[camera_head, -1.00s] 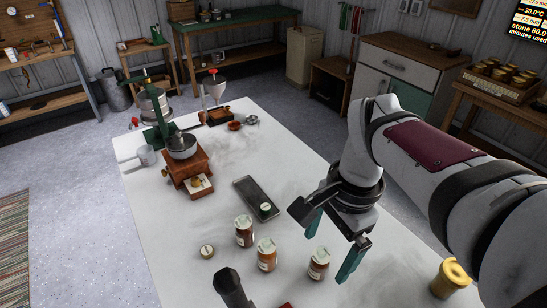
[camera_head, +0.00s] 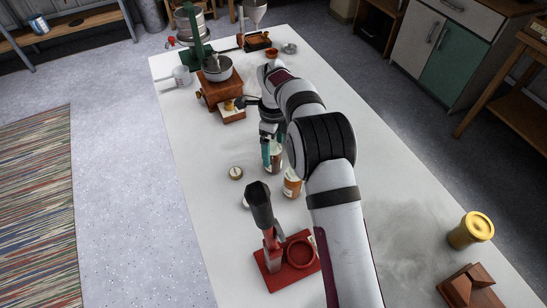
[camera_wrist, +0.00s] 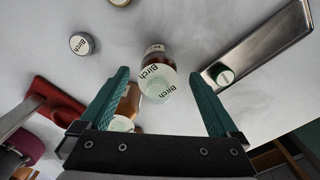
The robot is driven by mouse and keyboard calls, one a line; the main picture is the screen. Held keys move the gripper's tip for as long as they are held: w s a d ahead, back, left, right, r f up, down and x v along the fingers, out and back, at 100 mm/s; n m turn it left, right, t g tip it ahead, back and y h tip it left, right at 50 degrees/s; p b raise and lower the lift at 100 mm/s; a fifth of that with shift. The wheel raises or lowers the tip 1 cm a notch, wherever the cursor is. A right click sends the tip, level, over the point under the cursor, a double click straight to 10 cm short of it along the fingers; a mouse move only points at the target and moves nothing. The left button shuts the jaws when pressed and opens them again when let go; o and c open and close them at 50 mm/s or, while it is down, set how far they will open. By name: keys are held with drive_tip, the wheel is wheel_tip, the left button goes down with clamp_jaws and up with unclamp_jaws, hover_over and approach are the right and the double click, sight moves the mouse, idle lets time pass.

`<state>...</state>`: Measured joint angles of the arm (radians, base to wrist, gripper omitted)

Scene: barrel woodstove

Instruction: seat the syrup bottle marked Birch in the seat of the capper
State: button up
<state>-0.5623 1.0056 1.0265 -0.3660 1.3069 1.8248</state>
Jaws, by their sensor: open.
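The syrup bottle marked Birch (camera_wrist: 157,60) stands upright on the table, brown with a pale round top bearing the name. In the wrist view my gripper (camera_wrist: 158,82) is open, with one teal finger on each side of this bottle. I see no clear contact. In the head view my gripper (camera_head: 268,152) is at a bottle (camera_head: 275,160) and partly hides it. The red capper (camera_head: 270,282), with a dark lever handle and a round ring seat (camera_head: 300,252), stands nearer the camera. Its red part (camera_wrist: 52,103) shows at the left of the wrist view.
Another bottle (camera_head: 292,186) stands close by; it also shows behind the left finger in the wrist view (camera_wrist: 127,108). A cap marked Birch (camera_wrist: 81,43) lies on the table. A metal tray (camera_wrist: 262,42) holds a green cap. A yellow container (camera_head: 471,230) stands at right.

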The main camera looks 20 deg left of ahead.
sight(274, 156)
wheel_tip(274, 156, down, 4)
drive_tip(key=shift+s+f, duration=0.1)
clamp_jaws()
idle(0.5)
